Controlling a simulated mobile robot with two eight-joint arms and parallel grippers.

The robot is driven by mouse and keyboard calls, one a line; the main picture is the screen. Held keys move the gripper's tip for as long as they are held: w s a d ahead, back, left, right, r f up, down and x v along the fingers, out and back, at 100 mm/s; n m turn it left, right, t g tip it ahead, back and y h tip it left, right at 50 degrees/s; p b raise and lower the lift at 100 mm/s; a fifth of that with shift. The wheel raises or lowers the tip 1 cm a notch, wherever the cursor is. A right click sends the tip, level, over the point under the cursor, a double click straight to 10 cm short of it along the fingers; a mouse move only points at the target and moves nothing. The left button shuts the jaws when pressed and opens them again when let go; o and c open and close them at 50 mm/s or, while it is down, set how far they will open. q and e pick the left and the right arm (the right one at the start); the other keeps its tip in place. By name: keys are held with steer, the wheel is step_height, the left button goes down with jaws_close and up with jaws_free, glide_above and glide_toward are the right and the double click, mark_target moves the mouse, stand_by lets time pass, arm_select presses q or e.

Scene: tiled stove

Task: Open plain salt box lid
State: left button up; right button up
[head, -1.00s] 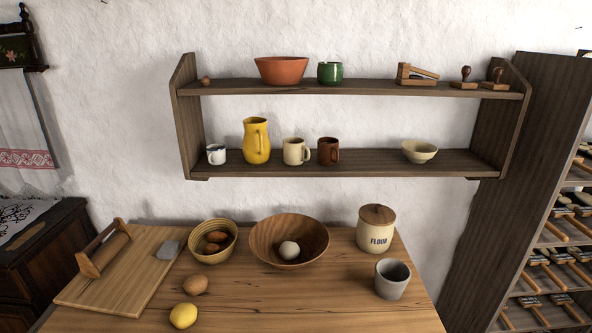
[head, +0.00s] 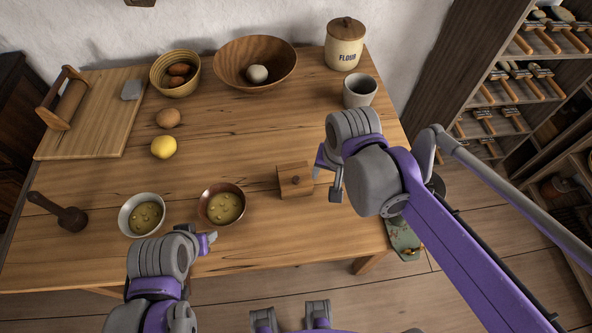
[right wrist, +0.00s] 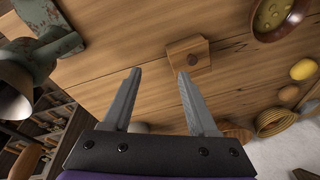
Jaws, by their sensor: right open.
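The plain salt box (head: 295,182) is a small light-wood box with a dark round knob, on the table near its front right. Its lid looks shut. It also shows in the right wrist view (right wrist: 186,56), beyond the fingertips. My right gripper (head: 328,178) is just right of the box, open and empty, apart from it as far as I can see. Its two spread fingers show in the right wrist view (right wrist: 160,74). My left gripper (head: 207,242) is at the table's front edge, below the brown bowl; its jaws are mostly hidden.
A brown bowl (head: 222,206) and a pale bowl (head: 141,214) stand left of the box, with a wooden masher (head: 58,212) farther left. A lemon (head: 163,147), grey cup (head: 359,91) and flour jar (head: 344,44) stand farther back. The table's middle is clear.

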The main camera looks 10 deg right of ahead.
mark_target(296, 178)
steer(key=w+a+m+g, duration=0.2)
steer(key=w+a+m, duration=0.2)
steer(key=w+a, duration=0.25)
steer(key=f, duration=0.7)
steer(key=f+b, duration=0.1)
steer(key=f, duration=0.2)
steer(key=shift+w+f, duration=0.25)
steer(key=shift+w, duration=0.05)
jaws_close()
stand_by(0.8)
